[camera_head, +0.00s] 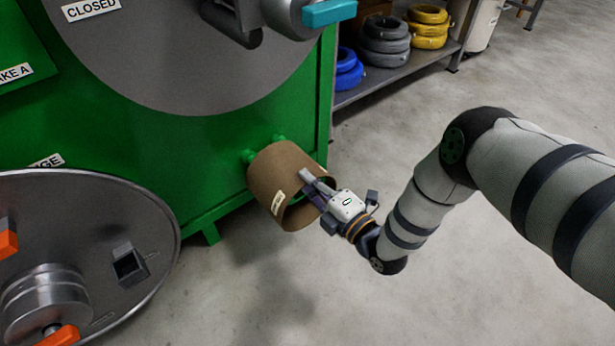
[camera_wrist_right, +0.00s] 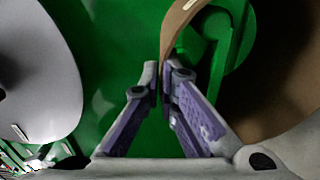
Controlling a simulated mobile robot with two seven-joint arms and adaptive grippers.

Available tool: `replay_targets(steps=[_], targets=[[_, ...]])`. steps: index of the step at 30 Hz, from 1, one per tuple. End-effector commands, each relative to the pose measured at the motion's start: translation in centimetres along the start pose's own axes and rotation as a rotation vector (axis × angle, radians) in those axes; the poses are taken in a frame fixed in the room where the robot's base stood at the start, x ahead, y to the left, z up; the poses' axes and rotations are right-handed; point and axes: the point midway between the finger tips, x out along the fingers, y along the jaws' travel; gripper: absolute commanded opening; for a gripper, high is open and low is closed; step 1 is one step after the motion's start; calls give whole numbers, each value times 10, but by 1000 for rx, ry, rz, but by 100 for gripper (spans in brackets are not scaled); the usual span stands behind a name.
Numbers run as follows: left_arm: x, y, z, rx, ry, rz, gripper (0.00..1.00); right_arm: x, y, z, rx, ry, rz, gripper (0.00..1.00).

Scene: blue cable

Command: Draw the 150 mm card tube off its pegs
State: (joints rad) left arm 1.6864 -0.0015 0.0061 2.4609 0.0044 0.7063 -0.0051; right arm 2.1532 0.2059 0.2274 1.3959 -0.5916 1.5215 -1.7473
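The brown card tube (camera_head: 266,172) hangs on green pegs (camera_head: 248,156) at the lower right of the green machine front, its open end facing outward. It carries a small white label. In the right wrist view the tube wall (camera_wrist_right: 178,32) curves down between my fingers, and green peg parts (camera_wrist_right: 222,52) show inside the tube. My right gripper (camera_head: 308,182) is at the near rim, one finger inside and one outside. In the wrist view its fingers (camera_wrist_right: 162,78) are closed on the thin wall. My left gripper is out of view.
A large grey round plate (camera_head: 110,215) with orange handles is at lower left. A grey disc with a teal handle (camera_head: 328,12) is above the tube. A shelf (camera_head: 400,75) with cable coils stands behind. The floor (camera_head: 470,270) right of the machine is clear.

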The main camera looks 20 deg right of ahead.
Motion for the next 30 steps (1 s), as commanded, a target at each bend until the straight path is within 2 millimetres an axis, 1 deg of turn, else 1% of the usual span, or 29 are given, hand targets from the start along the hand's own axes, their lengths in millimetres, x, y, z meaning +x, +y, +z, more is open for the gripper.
replay_targets(steps=[8,18,30], targets=[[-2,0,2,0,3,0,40,-4,1,0,0,0,1,0],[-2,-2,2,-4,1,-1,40,-4,0,0,0,0,1,0],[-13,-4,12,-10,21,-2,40,-36,3,0,0,1,1,0]])
